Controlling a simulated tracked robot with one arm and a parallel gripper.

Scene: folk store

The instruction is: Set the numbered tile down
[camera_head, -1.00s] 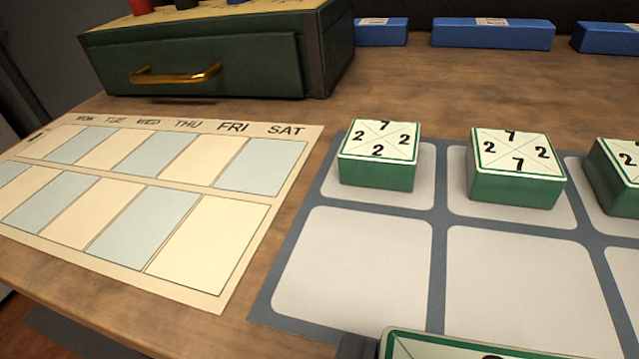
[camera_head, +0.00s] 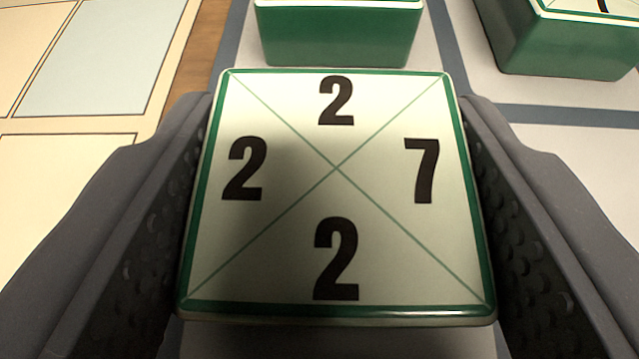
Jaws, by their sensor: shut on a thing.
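The numbered tile (camera_head: 290,235) fills the middle of the view, a green block with a cream top. Its top reads 2 at the far edge, 2 at the left, 7 at the right and 2 at the near edge. My gripper (camera_head: 337,180) is shut on it, with one grey finger against its left side and one against its right. The tile's underside is hidden, so I cannot tell whether it touches the mat (camera_head: 575,114). The mat is grey-blue with pale cells.
A green tile (camera_head: 338,38) stands just beyond the held tile, with a narrow gap in the picture. Another green tile (camera_head: 555,42) stands at the upper right. A pale cell (camera_head: 590,160) right of my gripper looks bare. The paper calendar (camera_head: 95,60) lies at the left.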

